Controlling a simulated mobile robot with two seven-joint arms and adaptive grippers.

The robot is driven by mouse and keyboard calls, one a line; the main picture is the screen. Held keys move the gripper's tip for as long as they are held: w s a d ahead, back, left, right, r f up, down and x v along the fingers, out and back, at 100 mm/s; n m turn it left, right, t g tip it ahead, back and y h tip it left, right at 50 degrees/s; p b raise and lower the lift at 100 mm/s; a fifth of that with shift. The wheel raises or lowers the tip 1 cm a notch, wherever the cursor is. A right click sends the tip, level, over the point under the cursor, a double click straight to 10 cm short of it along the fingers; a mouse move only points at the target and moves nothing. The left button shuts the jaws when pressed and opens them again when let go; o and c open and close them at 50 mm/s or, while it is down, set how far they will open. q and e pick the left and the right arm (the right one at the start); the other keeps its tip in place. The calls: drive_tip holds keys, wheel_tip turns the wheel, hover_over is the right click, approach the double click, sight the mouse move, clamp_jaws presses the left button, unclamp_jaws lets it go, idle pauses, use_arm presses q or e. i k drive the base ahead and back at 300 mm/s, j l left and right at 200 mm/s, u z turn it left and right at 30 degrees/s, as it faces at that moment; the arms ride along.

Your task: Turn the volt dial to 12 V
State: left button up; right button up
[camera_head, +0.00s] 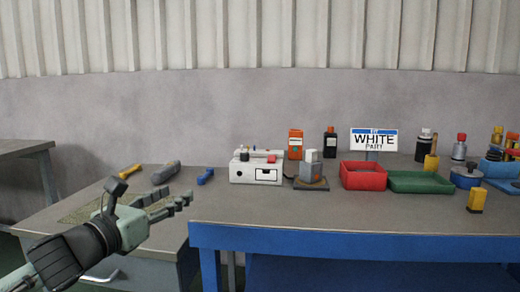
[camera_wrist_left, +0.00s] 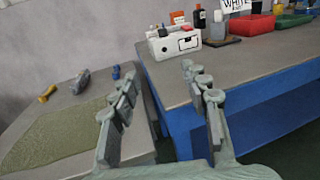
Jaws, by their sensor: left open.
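A dial marked in volts cannot be made out in either view. A white box (camera_head: 240,174) with small knobs or parts on top and a dark-framed panel on its front stands on the bench; it also shows in the left wrist view (camera_wrist_left: 160,47). My right gripper is not in view.
A grey block on a dark base (camera_head: 311,184), a red tray (camera_head: 363,180) and a green tray (camera_head: 420,183) stand to the right. A WHITE PART sign (camera_head: 374,140) is behind them. Loose tools, including a blue one (camera_head: 205,177), lie left. The blue-edged bench front (camera_head: 350,245) is clear.

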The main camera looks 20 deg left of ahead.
sight(245, 157)
drive_tip(key=i, duration=0.9)
